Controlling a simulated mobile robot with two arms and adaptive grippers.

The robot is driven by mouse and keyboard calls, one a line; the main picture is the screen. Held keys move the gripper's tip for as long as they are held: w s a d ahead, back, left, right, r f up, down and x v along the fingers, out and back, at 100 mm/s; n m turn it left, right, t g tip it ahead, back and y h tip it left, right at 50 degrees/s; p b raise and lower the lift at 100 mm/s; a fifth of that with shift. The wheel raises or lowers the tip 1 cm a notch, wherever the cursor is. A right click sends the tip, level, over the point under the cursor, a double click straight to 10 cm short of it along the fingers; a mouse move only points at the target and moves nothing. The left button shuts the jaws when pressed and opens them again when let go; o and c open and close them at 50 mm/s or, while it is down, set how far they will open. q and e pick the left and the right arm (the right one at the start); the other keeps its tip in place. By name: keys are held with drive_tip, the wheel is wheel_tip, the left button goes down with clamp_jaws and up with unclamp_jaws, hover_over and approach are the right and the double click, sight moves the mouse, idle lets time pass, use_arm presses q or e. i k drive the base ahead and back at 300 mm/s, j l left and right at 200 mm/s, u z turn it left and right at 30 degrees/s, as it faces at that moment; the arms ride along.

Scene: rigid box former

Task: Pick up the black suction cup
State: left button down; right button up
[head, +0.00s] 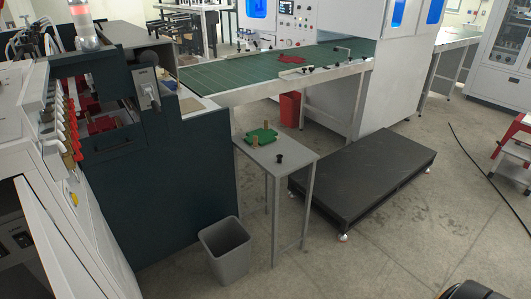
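A small black suction cup (279,158) stands on the grey top of a small side table (300,155), near the table's front right part. It is small in the head view, and nothing touches it. Neither of my grippers shows in the head view.
A green block piece with tan pegs (261,137) lies on the same table, behind the cup. A grey bin (226,250) stands on the floor at front left, beside a dark machine (150,190). A low black platform (365,170) stands to the right.

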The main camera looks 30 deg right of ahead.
sight(280, 157)
drive_tip(key=k+l, duration=0.1)
drive_tip(key=l, duration=1.35)
